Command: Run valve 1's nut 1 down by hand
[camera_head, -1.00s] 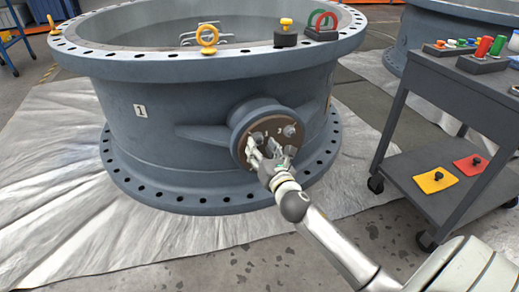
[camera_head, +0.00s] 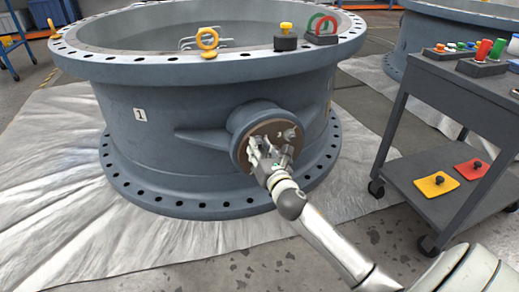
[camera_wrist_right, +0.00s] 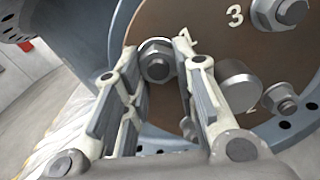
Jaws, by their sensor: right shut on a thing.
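Valve 1 (camera_head: 215,128) is a large blue-grey flanged ring with a "1" plate on its side. A round brown cover plate (camera_head: 258,131) sits on its side boss, with numbers and nuts on it. My right gripper (camera_head: 268,148) reaches that plate from the lower right and hides part of it. In the right wrist view, nut 1 (camera_wrist_right: 157,61), a silver hex nut with a stud end, sits by the numeral 1 between the fingers of my right gripper (camera_wrist_right: 157,52), which is shut on it. My left gripper is out of view.
Another nut (camera_wrist_right: 291,12) is by the numeral 3, and a grey cylindrical boss (camera_wrist_right: 233,86) stands close right of the fingers. A dark cart (camera_head: 440,205) with coloured items stands at the right. A yellow eye bolt (camera_head: 208,41) stands on the valve's rim.

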